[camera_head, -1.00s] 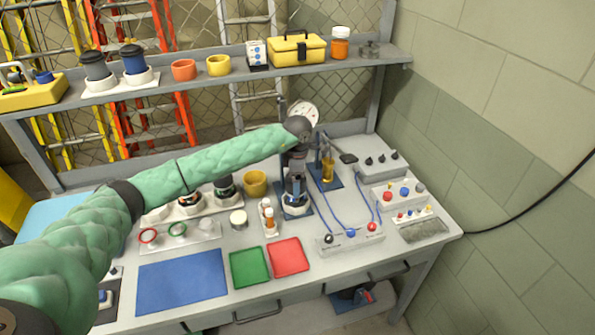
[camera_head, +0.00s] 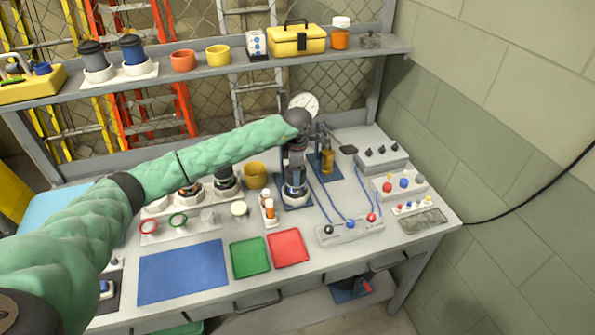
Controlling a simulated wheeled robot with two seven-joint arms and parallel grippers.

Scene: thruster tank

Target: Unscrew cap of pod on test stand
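The pod (camera_head: 294,187) stands upright in the test stand (camera_head: 292,203) on a blue base near the middle of the bench. My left arm reaches in from the left, and its gripper (camera_head: 294,163) points down right over the top of the pod. The gripper's fingers and the pod's cap overlap and are small and dark, so I cannot tell whether the fingers are closed on the cap. My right gripper is not in view.
Green (camera_head: 250,257) and red (camera_head: 288,247) trays and a blue mat (camera_head: 183,271) lie at the front. A yellow cup (camera_head: 256,176), a small bottle rack (camera_head: 268,208) and a wired terminal strip (camera_head: 349,231) surround the stand. A shelf (camera_head: 215,71) runs behind.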

